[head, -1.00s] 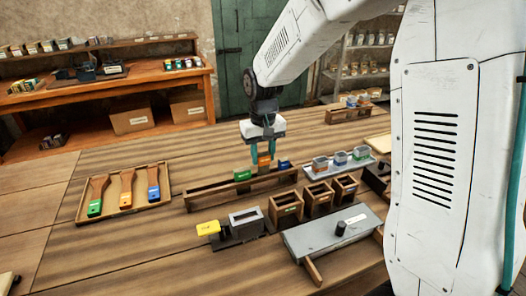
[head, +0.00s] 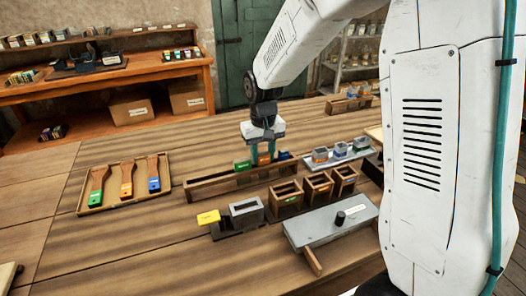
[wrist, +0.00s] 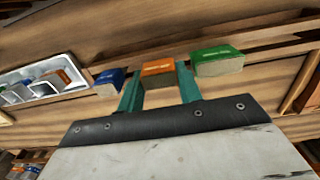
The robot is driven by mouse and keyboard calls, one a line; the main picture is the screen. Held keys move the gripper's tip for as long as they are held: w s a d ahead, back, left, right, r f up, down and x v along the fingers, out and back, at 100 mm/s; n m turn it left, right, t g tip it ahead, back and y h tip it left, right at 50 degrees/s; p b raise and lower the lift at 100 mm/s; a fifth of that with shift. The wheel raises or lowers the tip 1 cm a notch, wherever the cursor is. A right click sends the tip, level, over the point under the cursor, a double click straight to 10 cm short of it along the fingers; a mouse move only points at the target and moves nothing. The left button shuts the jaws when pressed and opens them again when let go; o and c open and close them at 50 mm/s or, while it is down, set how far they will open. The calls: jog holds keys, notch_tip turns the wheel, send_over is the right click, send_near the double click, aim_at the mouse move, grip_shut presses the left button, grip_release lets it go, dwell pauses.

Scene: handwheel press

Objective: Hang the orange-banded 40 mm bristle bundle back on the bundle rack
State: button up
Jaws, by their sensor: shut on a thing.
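My gripper (head: 263,157) is shut on the orange-banded bristle bundle (wrist: 158,69), which sits between its two teal fingers. In the head view the bundle (head: 264,159) is at the long wooden bundle rack (head: 215,186), between a green-banded bundle (head: 243,165) and a blue-banded bundle (head: 283,156). The wrist view shows the green one (wrist: 217,61) to the right and the blue one (wrist: 108,81) to the left, both apart from the fingers. The bundle's lower part is hidden, so I cannot tell whether it rests in the rack.
In front of the rack stand several wooden boxes (head: 286,199), a grey block holder (head: 246,212) with a yellow piece (head: 208,217), and a grey board (head: 325,232). A tray of brushes (head: 125,203) lies left. A pale tray of small cups (head: 318,164) is at right.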

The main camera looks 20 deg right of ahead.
dwell(0.4)
jog(key=o, duration=1.1)
notch_tip(320, 180, up, 8)
jog(key=shift+f, duration=0.1)
jog(key=shift+s, duration=0.1)
jog(key=shift+t, duration=0.5)
jog(key=s+d+r, duration=0.1)
jog(key=s+r, duration=0.1)
jog(key=s, duration=0.8)
jog(key=s+d+r, duration=0.1)
jog(key=s+r, duration=0.1)
jog(key=s, duration=0.8)
jog(key=s+d+r, duration=0.1)
jog(key=s+r, duration=0.2)
jog(key=s, duration=0.7)
